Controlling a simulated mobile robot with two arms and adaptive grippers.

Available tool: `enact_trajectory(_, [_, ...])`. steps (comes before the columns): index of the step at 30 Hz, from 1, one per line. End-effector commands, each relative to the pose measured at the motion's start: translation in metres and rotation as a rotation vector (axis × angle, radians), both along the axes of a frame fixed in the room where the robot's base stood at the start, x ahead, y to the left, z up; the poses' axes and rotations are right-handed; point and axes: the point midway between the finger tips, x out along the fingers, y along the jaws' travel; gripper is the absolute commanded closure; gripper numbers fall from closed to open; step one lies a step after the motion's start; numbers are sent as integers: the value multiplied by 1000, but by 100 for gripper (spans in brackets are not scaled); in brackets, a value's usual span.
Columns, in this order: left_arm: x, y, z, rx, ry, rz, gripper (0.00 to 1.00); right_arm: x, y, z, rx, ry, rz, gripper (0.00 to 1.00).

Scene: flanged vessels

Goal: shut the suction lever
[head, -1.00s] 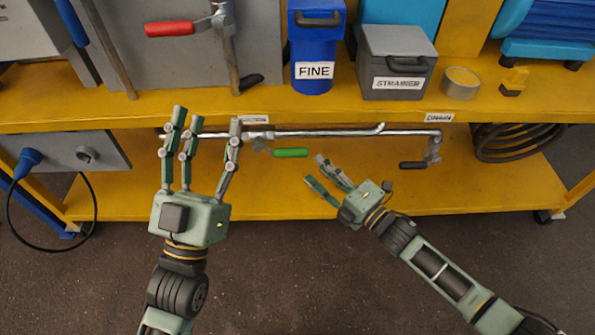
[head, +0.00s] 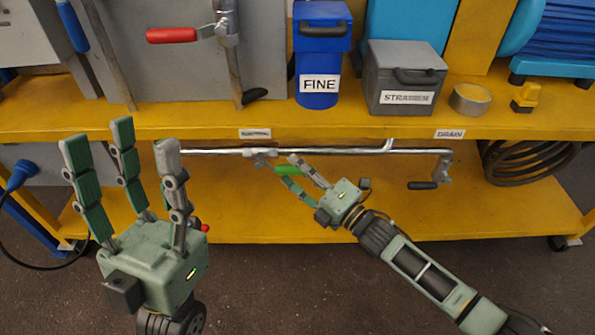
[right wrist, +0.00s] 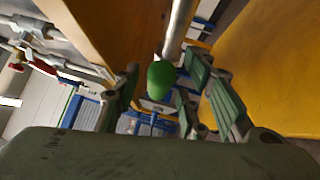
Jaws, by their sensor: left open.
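A lever with a green handle (head: 288,170) hangs from the horizontal pipe (head: 320,151) under the shelf edge, below a small label (head: 255,133) that is hard to read, perhaps "SUCTION". The handle lies roughly level along the pipe. My right gripper (head: 297,172) is at the handle, fingers partly covering it. In the right wrist view the green handle (right wrist: 161,77) sits between the spread fingers of the right gripper (right wrist: 165,95), with gaps on both sides; contact is not clear. My left gripper (head: 122,145) is open and empty at the left, in front of the shelf.
A black-handled lever (head: 422,185) hangs at the right under the label DRAIN (head: 449,133). Above stand a blue FINE canister (head: 320,60), a grey STRAINER box (head: 405,75), a tin (head: 470,99) and a red-handled lever (head: 172,35). A coiled hose (head: 525,160) lies lower right.

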Motion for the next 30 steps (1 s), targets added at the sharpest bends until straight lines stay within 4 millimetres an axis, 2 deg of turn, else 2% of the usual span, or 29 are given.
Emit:
enact_trajectory(11, [-7,1,1,-10,-30,-2,49,3,4,1,0,0,0,61])
enact_trajectory(24, [-6,1,1,-9,-30,-2,49,3,3,1,0,0,0,99])
enact_trajectory(30, [-6,1,1,-9,-29,-2,49,3,3,1,1,1,0,100])
